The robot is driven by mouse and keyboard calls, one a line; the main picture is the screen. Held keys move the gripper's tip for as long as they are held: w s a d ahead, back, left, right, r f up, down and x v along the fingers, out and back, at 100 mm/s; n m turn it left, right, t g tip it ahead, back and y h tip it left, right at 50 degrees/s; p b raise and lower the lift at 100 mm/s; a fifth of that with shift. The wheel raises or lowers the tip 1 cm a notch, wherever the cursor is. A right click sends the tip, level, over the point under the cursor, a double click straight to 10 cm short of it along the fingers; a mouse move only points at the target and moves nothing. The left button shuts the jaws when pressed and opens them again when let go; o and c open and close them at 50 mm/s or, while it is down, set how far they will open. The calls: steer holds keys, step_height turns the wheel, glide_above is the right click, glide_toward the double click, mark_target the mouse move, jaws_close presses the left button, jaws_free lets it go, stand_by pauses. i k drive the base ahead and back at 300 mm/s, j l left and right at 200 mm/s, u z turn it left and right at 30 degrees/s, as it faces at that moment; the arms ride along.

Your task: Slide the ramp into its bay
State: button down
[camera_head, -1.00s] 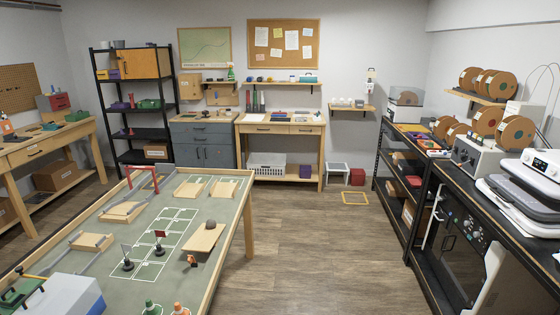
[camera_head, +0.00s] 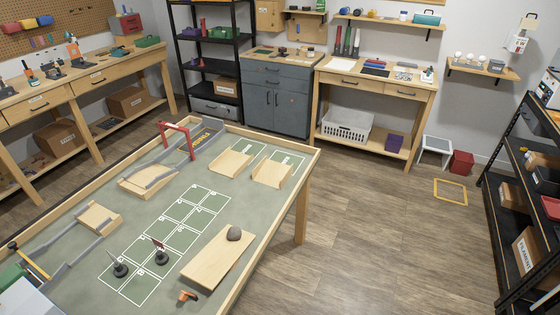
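My gripper is in neither view. Two small wooden ramp-like pieces, a left one (camera_head: 231,164) and a right one (camera_head: 270,173), sit near the far edge, beside white outlined rectangles. Another wooden piece (camera_head: 147,180) stands by grey rails, and a smaller one (camera_head: 99,217) lies nearer at the left. I cannot tell which piece is the named ramp or which outline is its bay.
A white marked grid (camera_head: 172,237) with two small flags on dark bases fills the table's middle. A red arch (camera_head: 177,141) stands over the track. A small orange thing (camera_head: 187,296) lies by the board. The wooden floor (camera_head: 385,255) right of the table is open.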

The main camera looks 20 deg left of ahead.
mark_target(274, 174)
steer(key=i+u, duration=0.1)
steer(key=i, duration=0.85)
steer(key=i+l+u, duration=0.15)
steer(key=i, duration=0.8)
steer(key=i+u, duration=0.65)
steer(key=u, duration=0.2)
steer(key=i+l+u, duration=0.25)
steer(key=u, duration=0.15)
steer(key=i+u, duration=0.2)
steer(key=u, duration=0.15)
steer(key=i+l+u, duration=0.15)
steer(key=u, duration=0.2)
steer(key=i+l+u, duration=0.2)
steer(key=u, duration=0.15)
